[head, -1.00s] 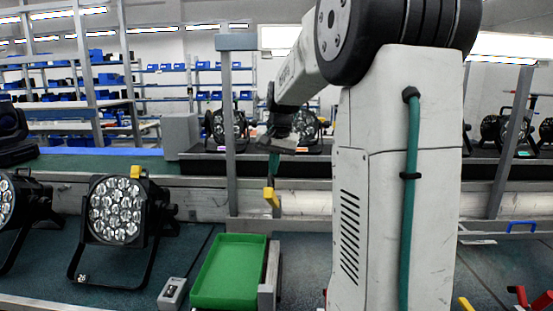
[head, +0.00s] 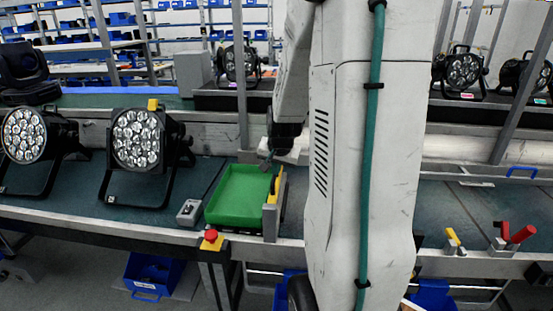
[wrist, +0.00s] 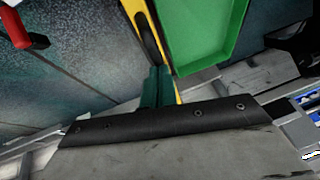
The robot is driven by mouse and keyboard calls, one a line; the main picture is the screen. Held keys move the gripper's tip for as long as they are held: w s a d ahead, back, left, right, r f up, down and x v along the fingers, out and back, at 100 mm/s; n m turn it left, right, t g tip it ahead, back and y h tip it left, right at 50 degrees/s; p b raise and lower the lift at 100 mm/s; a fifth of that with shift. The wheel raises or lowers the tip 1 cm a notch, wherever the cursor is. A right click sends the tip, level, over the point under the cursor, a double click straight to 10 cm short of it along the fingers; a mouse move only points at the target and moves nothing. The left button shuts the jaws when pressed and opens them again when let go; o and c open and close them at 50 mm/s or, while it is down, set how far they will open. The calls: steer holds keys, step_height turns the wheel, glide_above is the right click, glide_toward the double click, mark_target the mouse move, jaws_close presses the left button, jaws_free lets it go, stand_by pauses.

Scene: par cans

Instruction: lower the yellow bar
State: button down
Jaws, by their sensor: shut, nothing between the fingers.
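The yellow bar (head: 273,190) lies low along the right side of the green tray (head: 238,196), over a grey block (head: 271,223). In the wrist view the yellow bar (wrist: 139,14) is a long strip with a dark slot, beside the tray (wrist: 205,35). My gripper (wrist: 157,86) is shut with nothing held; its green fingers are right over the bar and cover part of it. I cannot tell whether they touch it. In the head view my arm hides much of the gripper.
A grey switch box (head: 188,212) sits left of the tray. A red button (head: 211,236) is on the bench's front edge. Par cans (head: 137,140) stand at left. Red-handled clamps (head: 521,234) and a yellow handle (head: 452,237) are at right.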

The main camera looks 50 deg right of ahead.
steer(key=shift+s+a+f, duration=0.15)
steer(key=shift+f, duration=0.2)
steer(key=shift+s+a+f, duration=0.15)
steer(key=shift+f, duration=0.2)
steer(key=shift+d+r, duration=0.15)
steer(key=shift+r, duration=0.3)
steer(key=a+v, duration=0.1)
steer(key=v, duration=1.2)
steer(key=shift+s+f, duration=0.2)
steer(key=shift+s, duration=0.1)
